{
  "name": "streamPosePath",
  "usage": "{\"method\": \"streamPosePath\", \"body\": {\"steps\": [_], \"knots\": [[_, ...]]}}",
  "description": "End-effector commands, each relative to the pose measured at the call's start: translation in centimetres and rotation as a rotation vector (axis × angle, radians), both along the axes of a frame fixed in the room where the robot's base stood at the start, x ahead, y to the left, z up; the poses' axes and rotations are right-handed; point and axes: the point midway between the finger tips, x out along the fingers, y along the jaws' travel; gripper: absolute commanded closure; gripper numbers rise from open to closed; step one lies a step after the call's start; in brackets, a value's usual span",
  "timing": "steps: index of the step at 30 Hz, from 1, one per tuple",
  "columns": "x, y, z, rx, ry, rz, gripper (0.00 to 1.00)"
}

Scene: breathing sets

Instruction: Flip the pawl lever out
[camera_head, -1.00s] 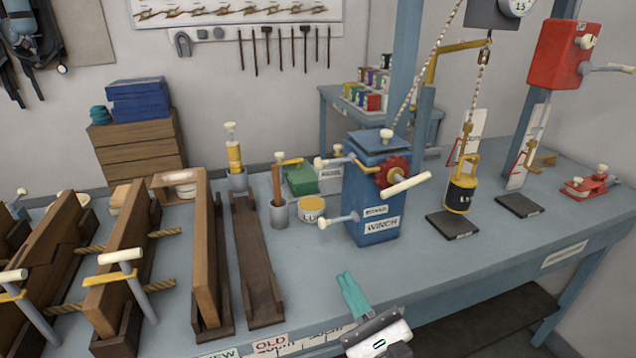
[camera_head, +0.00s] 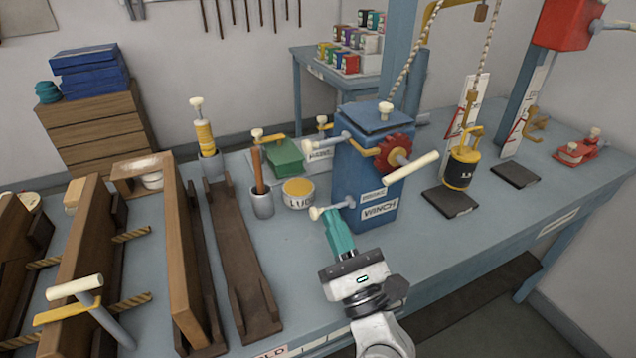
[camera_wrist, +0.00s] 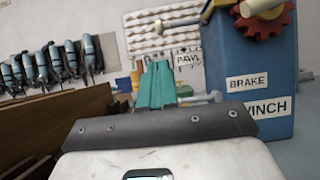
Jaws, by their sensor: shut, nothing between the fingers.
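The blue winch box (camera_head: 362,190) stands on the bench, with a red toothed wheel (camera_head: 397,153) and a cream-ended crank handle (camera_head: 412,167) on its front. The upper side lever (camera_head: 333,144), apparently the pawl lever, sticks out left with a cream knob; a yellow piece lies near the wheel. This lever also shows at the top of the wrist view (camera_wrist: 160,26). A lower lever (camera_head: 318,212) sits beside the BRAKE label. My gripper (camera_head: 333,215) is shut and empty, its teal fingers close to the lower lever; contact cannot be told. It sits below the upper lever.
A lube tin (camera_head: 298,192) and a cup with a wooden-handled tool (camera_head: 261,200) stand left of the winch. Wooden troughs (camera_head: 240,270) fill the left bench. A yellow-and-black weight (camera_head: 461,170) hangs to the right. Bare bench lies right of my gripper.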

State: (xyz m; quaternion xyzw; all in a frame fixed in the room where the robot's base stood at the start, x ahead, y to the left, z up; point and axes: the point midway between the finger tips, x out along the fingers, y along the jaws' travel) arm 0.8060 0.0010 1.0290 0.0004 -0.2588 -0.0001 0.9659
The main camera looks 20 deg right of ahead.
Motion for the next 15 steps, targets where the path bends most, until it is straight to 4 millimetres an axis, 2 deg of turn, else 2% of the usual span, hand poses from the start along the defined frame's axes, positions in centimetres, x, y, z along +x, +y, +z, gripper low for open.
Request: {"method": "streamPosePath", "body": {"steps": [5, 15], "knots": [[1.8, 0.0, 1.6, 0.000, -0.002, -0.001, 1.00], [6.8, 0.0, 4.3, -0.001, -0.002, 0.000, 1.00]]}}
